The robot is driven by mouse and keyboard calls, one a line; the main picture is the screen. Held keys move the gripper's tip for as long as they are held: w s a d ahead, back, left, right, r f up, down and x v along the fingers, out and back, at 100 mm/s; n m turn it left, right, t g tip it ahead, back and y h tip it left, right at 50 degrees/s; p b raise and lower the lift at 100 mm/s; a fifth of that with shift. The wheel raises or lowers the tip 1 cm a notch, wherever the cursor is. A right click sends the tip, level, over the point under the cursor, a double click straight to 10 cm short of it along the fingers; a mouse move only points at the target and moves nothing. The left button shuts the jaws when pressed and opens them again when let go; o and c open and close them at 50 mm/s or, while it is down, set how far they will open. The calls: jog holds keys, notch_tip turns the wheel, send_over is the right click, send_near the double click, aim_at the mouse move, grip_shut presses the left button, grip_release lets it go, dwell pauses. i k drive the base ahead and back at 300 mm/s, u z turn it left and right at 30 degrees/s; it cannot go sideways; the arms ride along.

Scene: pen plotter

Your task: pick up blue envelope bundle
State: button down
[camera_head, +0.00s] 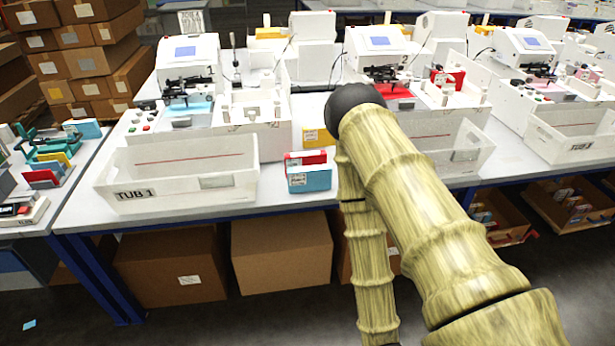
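A blue envelope bundle (309,180) with a small white label stands at the front of the white table, right of the tub marked TUB 1. A red bundle (305,158) stands just behind it. My arm comes up from the lower right and bends at a dark joint right of the bundles. My gripper cannot be made out in this view; the lower end of the arm leaves the picture at the bottom. Nothing of mine visibly touches the blue bundle.
The white tub TUB 1 (180,172) stands left of the bundles, and another white tub (455,148) is behind my arm. White plotter machines (187,62) line the table. Cardboard boxes (280,250) sit below it. A side table (50,180) at left holds several coloured bundles.

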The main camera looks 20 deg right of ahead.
aim_at(306, 179)
jog(key=z, duration=0.05)
jog(key=k, duration=0.5)
jog(key=z, duration=1.2)
jog(key=i, duration=1.2)
jog(key=u, duration=0.45)
